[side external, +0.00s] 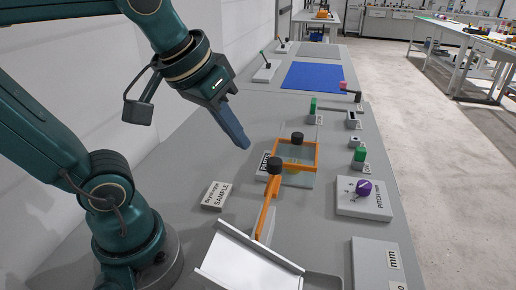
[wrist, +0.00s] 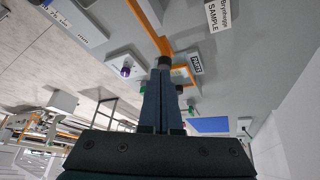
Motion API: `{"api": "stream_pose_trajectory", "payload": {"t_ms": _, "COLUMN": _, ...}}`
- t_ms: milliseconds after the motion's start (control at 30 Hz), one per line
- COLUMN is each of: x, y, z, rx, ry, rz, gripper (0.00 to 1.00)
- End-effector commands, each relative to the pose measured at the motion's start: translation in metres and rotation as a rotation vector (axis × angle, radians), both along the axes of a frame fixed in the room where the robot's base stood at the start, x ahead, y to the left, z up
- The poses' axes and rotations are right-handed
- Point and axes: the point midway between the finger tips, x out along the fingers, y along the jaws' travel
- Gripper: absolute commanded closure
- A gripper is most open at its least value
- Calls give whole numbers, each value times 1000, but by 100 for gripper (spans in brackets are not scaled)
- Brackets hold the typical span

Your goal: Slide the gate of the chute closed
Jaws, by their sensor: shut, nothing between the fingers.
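The white chute (side external: 248,262) slopes at the bottom of the side view, toward the table's near end. I cannot tell for sure whether this bar is the gate or how far open the gate is. The orange bar also shows in the wrist view (wrist: 157,36), beyond my fingers. My gripper (side external: 245,146) is shut and empty, above the table, left of the black knob and apart from it. Its closed fingers show in the wrist view (wrist: 162,64).
An orange frame (side external: 316,156) with a second black knob (side external: 297,138) stands just behind the bar. A purple dial (side external: 364,188) sits right. A blue mat (side external: 314,77) lies further back. The table left of the frame is mostly clear.

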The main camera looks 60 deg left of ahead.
Motion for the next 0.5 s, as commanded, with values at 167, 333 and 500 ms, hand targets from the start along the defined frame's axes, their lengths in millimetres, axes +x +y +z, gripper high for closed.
{"api": "stream_pose_trajectory", "payload": {"t_ms": 167, "x": 36, "y": 13, "z": 22, "rx": -15, "ry": 30, "rz": 127, "gripper": 100}}
{"api": "stream_pose_trajectory", "payload": {"t_ms": 333, "x": 70, "y": 26, "z": 30, "rx": -20, "ry": 60, "rz": 235, "gripper": 100}}
{"api": "stream_pose_trajectory", "payload": {"t_ms": 500, "x": 99, "y": 37, "z": 27, "rx": -16, "ry": 94, "rz": 303, "gripper": 100}}
